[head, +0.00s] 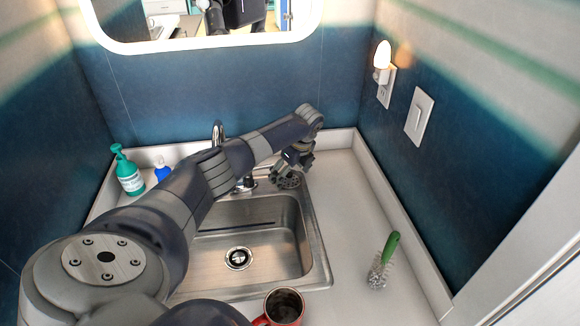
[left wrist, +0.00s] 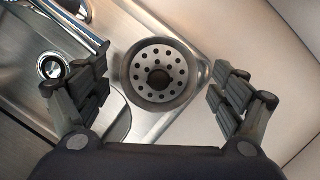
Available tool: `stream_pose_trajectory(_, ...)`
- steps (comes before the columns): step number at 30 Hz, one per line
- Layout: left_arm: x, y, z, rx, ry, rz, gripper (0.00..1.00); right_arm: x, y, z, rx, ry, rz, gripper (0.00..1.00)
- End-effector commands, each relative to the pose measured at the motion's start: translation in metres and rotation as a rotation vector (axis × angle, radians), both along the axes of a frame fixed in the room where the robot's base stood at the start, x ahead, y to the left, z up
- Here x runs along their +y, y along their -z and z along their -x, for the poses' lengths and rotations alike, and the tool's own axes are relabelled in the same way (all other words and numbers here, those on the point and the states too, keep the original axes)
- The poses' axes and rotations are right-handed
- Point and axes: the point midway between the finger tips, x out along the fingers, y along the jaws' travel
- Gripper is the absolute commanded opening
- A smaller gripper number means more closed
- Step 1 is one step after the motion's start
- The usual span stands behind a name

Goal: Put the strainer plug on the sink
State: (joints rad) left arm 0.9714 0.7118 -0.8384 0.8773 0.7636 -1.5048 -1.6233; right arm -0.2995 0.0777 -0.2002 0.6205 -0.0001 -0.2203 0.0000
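The strainer plug (left wrist: 158,75) is a round metal cup with a ring of holes and a dark centre knob. In the left wrist view it sits at the sink's corner, between the spread fingers of my left gripper (left wrist: 162,95). The fingers are apart from it on both sides. In the head view my left gripper (head: 291,168) is over the back right corner of the sink, with the plug (head: 289,183) below it, partly hidden. The steel sink (head: 318,252) has a round drain (head: 238,258) in its basin floor. My right gripper is not in view.
The faucet (head: 218,132) stands behind the basin, partly behind my left arm. A red mug (head: 285,306) and a green-handled brush (head: 382,264) are in front. The right counter is otherwise clear.

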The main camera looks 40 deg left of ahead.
Motion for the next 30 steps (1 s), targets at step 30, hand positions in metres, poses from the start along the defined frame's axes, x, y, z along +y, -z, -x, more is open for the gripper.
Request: stream_pose_trajectory(30, -0.032, -0.118, 0.001, 0.000, 0.000, 0.001, 0.89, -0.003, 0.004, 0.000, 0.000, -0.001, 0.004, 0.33)
